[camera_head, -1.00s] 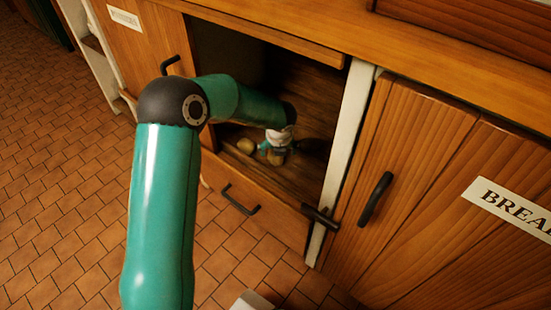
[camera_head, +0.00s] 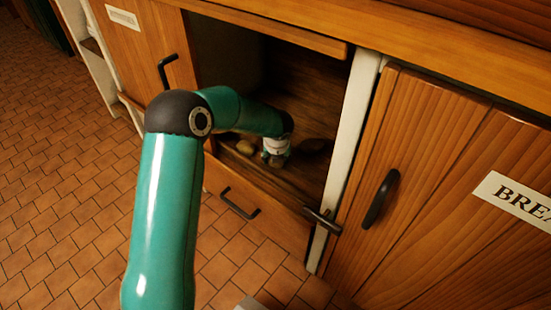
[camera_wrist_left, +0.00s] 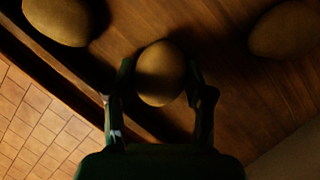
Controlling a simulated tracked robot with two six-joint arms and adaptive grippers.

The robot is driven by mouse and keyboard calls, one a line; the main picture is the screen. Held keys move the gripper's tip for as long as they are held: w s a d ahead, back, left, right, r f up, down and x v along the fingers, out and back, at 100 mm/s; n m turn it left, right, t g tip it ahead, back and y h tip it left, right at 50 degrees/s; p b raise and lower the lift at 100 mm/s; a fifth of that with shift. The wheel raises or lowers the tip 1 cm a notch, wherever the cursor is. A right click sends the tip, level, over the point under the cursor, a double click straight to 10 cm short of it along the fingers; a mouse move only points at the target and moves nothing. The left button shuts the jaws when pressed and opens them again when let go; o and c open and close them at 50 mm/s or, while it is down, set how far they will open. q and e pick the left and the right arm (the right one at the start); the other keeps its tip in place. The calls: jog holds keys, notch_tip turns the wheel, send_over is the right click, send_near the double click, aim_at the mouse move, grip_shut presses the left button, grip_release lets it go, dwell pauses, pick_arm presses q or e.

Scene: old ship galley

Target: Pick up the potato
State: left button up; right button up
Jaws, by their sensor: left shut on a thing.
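A brown, rounded potato (camera_wrist_left: 160,72) sits between the two fingers of my left gripper (camera_wrist_left: 160,84) in the left wrist view, and the fingers press on its sides. In the head view my left gripper (camera_head: 276,158) points down inside the open cupboard, near its front edge; the held potato is mostly hidden there. A second potato (camera_wrist_left: 60,18) lies to the left in the wrist view, and it also shows in the head view (camera_head: 245,147). A third potato (camera_wrist_left: 284,30) lies to the right; it is dark in the head view (camera_head: 312,145). My right gripper is not in view.
The cupboard has a wooden floor (camera_wrist_left: 225,75) and a pale right post (camera_head: 347,150). A drawer with a dark handle (camera_head: 238,203) is below. A door with a dark handle (camera_head: 381,198) is at right. The tiled floor (camera_head: 60,190) is clear.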

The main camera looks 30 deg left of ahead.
pick_arm(q)
notch_tip(320, 180, up, 9)
jog(key=p, duration=0.5)
jog(key=shift+r, duration=0.2)
jog(key=shift+r+p, duration=0.35)
jog(key=shift+p, duration=0.05)
